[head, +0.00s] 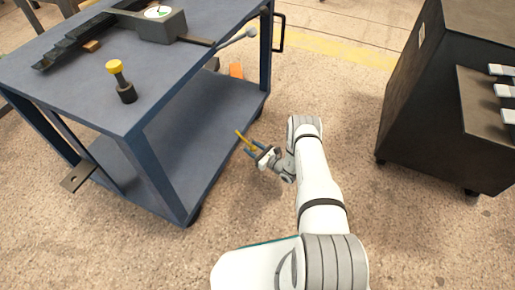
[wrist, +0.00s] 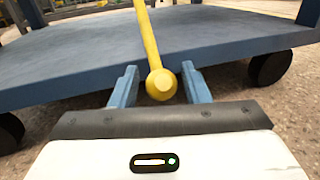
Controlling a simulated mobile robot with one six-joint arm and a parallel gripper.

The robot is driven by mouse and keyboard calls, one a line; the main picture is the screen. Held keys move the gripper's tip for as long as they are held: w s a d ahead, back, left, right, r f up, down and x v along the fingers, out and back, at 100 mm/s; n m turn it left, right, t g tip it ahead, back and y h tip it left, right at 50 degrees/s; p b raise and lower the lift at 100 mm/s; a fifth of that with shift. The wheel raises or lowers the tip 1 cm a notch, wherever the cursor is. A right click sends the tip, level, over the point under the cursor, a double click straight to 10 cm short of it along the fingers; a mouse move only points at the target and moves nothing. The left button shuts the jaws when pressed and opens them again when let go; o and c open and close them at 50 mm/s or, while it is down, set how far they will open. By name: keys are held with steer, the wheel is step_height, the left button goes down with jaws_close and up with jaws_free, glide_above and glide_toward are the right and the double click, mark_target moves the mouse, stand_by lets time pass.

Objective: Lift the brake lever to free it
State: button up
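The brake lever (wrist: 149,38) is a yellow rod with a ball end. In the wrist view it runs down from the top edge to the ball, in front of the blue cart's lower shelf (wrist: 60,65). It also shows in the head view (head: 240,136), sticking out beside the blue cart (head: 180,75). My gripper (wrist: 160,76) is open, with one blue finger on each side of the ball and a gap on both sides. In the head view my gripper (head: 251,147) is low, by the cart's right side. The lever's mount is not clear.
Cart wheels (wrist: 271,68) stand at both sides in the wrist view. On the cart top are a yellow-capped post (head: 121,82) and a dark gauge unit (head: 160,22). A dark cabinet (head: 425,110) stands at right, with open floor between.

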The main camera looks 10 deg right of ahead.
jaws_close()
